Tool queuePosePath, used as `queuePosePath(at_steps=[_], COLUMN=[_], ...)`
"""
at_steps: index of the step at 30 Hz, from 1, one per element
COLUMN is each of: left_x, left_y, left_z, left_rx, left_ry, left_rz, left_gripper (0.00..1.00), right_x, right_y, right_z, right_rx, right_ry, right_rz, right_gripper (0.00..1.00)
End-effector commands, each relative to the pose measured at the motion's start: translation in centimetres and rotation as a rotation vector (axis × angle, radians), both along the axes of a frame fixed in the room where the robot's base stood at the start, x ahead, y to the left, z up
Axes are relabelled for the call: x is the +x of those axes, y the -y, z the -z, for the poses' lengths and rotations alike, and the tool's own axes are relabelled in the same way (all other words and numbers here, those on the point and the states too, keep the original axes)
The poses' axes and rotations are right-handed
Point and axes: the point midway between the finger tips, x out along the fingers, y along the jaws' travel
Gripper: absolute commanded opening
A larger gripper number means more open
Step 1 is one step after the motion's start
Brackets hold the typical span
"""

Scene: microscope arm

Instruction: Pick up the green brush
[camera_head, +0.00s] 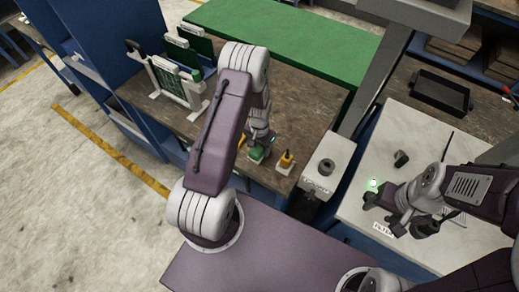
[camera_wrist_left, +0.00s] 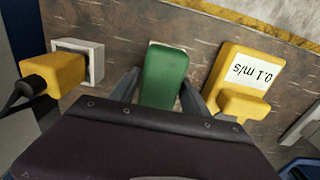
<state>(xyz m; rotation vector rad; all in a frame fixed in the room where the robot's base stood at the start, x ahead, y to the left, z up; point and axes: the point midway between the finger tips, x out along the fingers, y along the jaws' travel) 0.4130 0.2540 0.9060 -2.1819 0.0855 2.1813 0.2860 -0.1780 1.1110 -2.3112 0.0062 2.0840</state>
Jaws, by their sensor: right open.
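The green brush (camera_head: 255,155) is at the front edge of the brown bench, partly hidden by my left arm in the head view. In the left wrist view the green brush (camera_wrist_left: 164,75) lies between the two fingers of my left gripper (camera_wrist_left: 160,80). The fingers are close along both its sides; whether they press on it I cannot tell. In the head view my left gripper (camera_head: 260,143) is over the brush, its fingers largely hidden. My right gripper (camera_head: 381,212) is open above the pale table at the right, far from the brush.
In the left wrist view a yellow plug-like part (camera_wrist_left: 55,73) with a black cable is on the other side. A rack of boards (camera_head: 175,80) stands on the bench. A black tray (camera_head: 440,92) lies at the right.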

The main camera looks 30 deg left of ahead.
Motion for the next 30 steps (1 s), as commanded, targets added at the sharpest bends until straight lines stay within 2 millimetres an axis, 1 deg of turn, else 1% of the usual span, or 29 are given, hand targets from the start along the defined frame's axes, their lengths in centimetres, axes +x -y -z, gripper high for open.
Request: queuePosePath(at_steps=[1, 2, 3, 5, 11, 14, 17, 24, 27, 30], left_x=[0.0, 0.0, 0.0, 0.0, 0.0, 0.1, 0.1, 0.1, 0.1, 0.0], left_y=[0.0, 0.0, 0.0, 0.0, 0.0, 0.0, 0.0, 0.0, 0.0, 0.0], left_z=[0.0, 0.0, 0.0, 0.0, -0.1, -0.5, -1.8, -7.5, -9.1, -9.9], left_rx=[0.000, 0.000, 0.000, 0.000, 0.000, 0.001, 0.001, 0.002, 0.001, 0.000], left_ry=[0.000, 0.000, 0.000, 0.000, 0.000, 0.002, 0.004, 0.006, 0.004, 0.001], left_rz=[0.000, 0.000, 0.000, 0.000, 0.000, 0.000, 0.000, 0.000, 0.000, 0.000], left_gripper=[0.38, 0.29, 0.18, 0.01, 0.01, 0.01, 0.01, 0.01, 0.01, 0.01], right_x=[0.0, 0.0, 0.0, 0.0, 0.0, 0.0, 0.0, 0.0, 0.0, 0.0], right_y=[0.0, 0.0, 0.0, 0.0, 0.0, 0.0, 0.0, 0.0, 0.0, 0.0], right_z=[0.0, 0.0, 0.0, 0.0, 0.0, 0.1, 0.5, 1.4, 1.6, 1.6], right_rx=[0.000, 0.000, 0.000, 0.000, 0.000, 0.000, 0.000, 0.000, 0.000, 0.000], right_ry=[0.000, 0.000, 0.000, 0.000, 0.000, 0.000, 0.000, 0.000, 0.000, 0.000], right_rz=[0.000, 0.000, 0.000, 0.000, 0.000, 0.000, 0.000, 0.000, 0.000, 0.000], right_gripper=[0.59, 0.59, 0.59, 0.59, 0.59, 0.59, 0.59, 0.59, 0.59, 0.59])
